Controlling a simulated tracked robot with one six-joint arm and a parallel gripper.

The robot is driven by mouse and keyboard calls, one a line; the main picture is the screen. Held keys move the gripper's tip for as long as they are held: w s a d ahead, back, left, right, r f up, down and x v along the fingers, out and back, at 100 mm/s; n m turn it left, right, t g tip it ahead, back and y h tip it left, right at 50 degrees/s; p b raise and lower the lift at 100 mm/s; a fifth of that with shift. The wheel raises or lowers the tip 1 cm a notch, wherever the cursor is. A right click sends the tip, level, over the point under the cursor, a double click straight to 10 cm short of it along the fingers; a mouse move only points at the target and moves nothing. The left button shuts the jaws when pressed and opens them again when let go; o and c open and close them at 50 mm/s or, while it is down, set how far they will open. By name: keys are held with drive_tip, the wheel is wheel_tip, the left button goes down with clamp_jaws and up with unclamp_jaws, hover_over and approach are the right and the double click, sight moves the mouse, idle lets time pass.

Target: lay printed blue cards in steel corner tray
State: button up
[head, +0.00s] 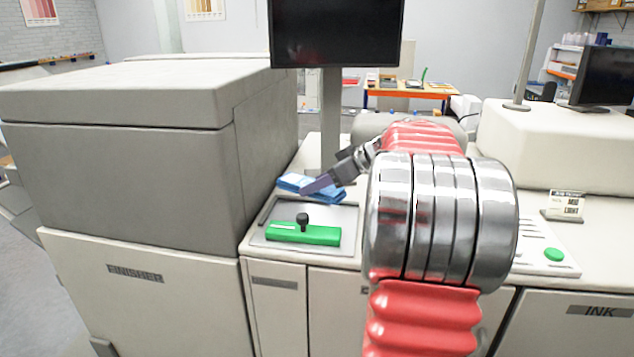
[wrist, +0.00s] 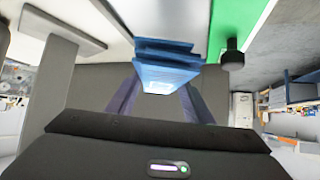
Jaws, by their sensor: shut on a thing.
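A stack of blue cards (head: 298,183) is between the fingers of my gripper (head: 318,187), at the back left edge of the steel tray (head: 338,215). The cards (wrist: 166,68) also show in the wrist view, between the two dark fingers of my gripper (wrist: 160,98). My gripper is shut on them. Whether the cards touch the tray or hang just above it cannot be told. A green bar (head: 300,234) with a black knob (head: 303,219) lies across the tray's front part. Part of the stack is hidden by a finger.
A tall grey finisher cabinet (head: 130,165) stands close on the left of the tray. A monitor (head: 336,32) on a post (head: 331,120) rises behind it. A small sign (head: 566,206) and a green button (head: 554,255) are on the counter at right.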

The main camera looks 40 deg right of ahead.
sight(318, 218)
drive_tip(key=shift+f, duration=3.05)
drive_tip(key=shift+f, duration=0.5)
drive_tip(key=o, duration=1.4)
drive_tip(key=shift+s, duration=0.1)
drive_tip(key=v, duration=1.3)
drive_tip(key=shift+s+d+r, duration=0.1)
drive_tip(key=shift+s+r, duration=0.05)
drive_tip(key=shift+s, duration=0.05)
